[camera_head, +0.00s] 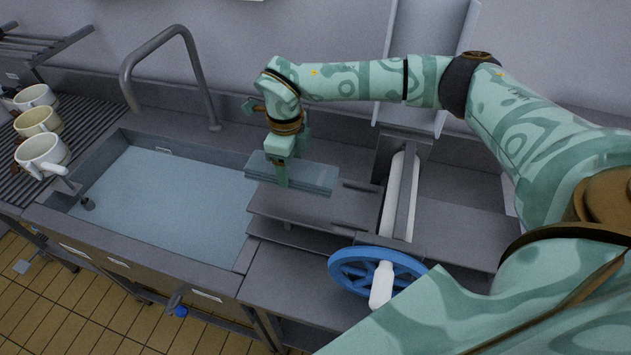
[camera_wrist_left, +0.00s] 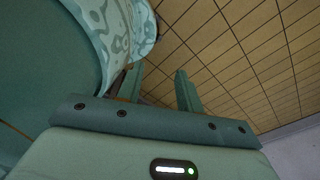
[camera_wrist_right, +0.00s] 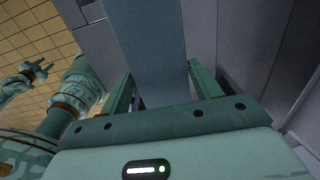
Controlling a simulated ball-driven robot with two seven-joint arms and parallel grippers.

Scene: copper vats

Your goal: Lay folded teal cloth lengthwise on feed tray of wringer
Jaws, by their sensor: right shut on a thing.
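The folded teal cloth (camera_head: 315,178) is a flat, narrow strip, running left to right in the head view. My right gripper (camera_head: 284,178) points down and is shut on it near its middle. The cloth also shows between the fingers in the right wrist view (camera_wrist_right: 152,45). It is at the left, rear part of the wringer's grey feed tray (camera_head: 340,210), with its left end towards the sink. I cannot tell whether it touches the tray. The white rollers (camera_head: 393,195) stand right of the cloth, apart from it. My left gripper (camera_wrist_left: 160,92) is open and empty, away from the counter.
A water-filled sink (camera_head: 165,205) with a tall faucet (camera_head: 195,70) lies left of the tray. The wringer's blue handwheel (camera_head: 350,272) stands in front. Mugs (camera_head: 42,150) sit on a rack at far left. A grey upright panel (camera_head: 425,50) stands behind.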

